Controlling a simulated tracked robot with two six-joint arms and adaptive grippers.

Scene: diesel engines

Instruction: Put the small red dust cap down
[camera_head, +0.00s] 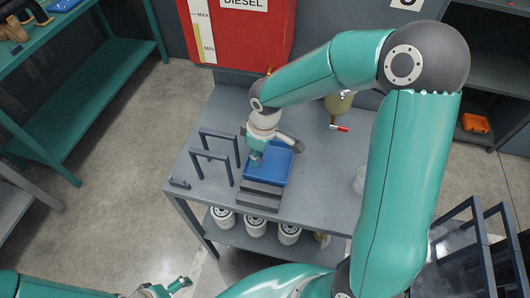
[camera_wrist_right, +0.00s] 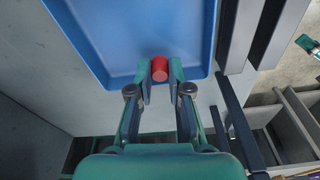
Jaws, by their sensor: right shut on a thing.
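The small red dust cap (camera_wrist_right: 159,69) is between the fingertips of my right gripper (camera_wrist_right: 160,78) in the right wrist view. The gripper is shut on it and holds it over the near part of a blue tray (camera_wrist_right: 120,30). I cannot tell whether the cap touches the tray floor. In the head view my right gripper (camera_head: 256,156) is over the blue tray (camera_head: 280,166) on the grey table, and the cap is hidden there. My left gripper (camera_head: 180,286) shows at the bottom edge, away from the table; its fingers are too small to read.
Dark handle-like frames (camera_head: 212,165) stand left of the tray, and grey stepped blocks (camera_head: 260,195) lie in front of it. A brass-coloured container (camera_head: 339,103) and a red and white item (camera_head: 339,128) are at the back right.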

